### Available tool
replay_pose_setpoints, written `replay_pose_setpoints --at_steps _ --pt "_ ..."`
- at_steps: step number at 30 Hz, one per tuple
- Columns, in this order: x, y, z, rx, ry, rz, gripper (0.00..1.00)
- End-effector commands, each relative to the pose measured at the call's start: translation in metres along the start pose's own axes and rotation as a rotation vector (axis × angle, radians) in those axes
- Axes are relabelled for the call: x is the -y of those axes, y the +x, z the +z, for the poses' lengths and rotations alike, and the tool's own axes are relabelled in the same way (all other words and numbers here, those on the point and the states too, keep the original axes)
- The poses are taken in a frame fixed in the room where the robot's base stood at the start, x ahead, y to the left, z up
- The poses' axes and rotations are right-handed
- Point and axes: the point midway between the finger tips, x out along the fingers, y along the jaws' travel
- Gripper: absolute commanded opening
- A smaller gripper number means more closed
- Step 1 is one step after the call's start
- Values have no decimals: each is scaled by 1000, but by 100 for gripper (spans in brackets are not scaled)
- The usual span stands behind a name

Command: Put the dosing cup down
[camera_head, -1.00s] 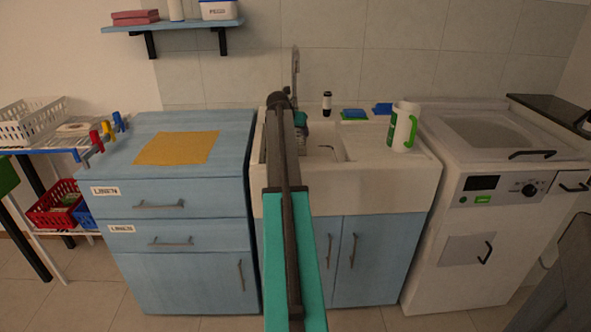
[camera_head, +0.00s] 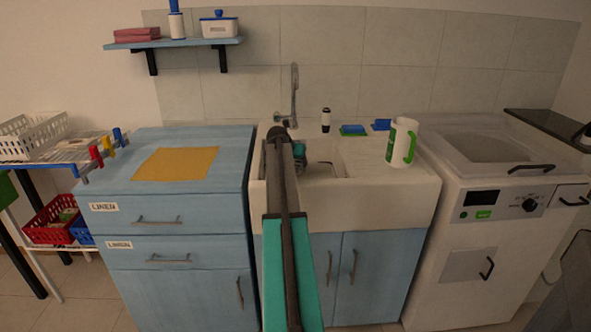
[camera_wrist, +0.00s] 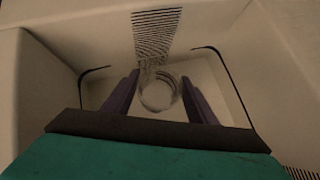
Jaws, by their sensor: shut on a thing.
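The clear dosing cup (camera_wrist: 160,95) shows as a transparent ring between the two dark purple fingers of my gripper (camera_wrist: 158,100) in the wrist view. The fingers are shut on it. Below and around it is the pale sink basin (camera_wrist: 92,95). I cannot tell whether the cup touches the basin floor. In the head view my arm reaches over the white sink (camera_head: 400,195); the cup and fingertips are hidden there.
A faucet (camera_head: 294,85) stands behind the basin. A yellow cloth (camera_head: 175,164) lies on the left cabinet.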

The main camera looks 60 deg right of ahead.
Motion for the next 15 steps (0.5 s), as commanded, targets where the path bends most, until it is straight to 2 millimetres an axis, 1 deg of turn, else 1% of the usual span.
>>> replay_pose_setpoints --at_steps 5,15 --pt "0 2 -2 0 0 0 23" --pt "-1 24 -25 0 -1 0 23"
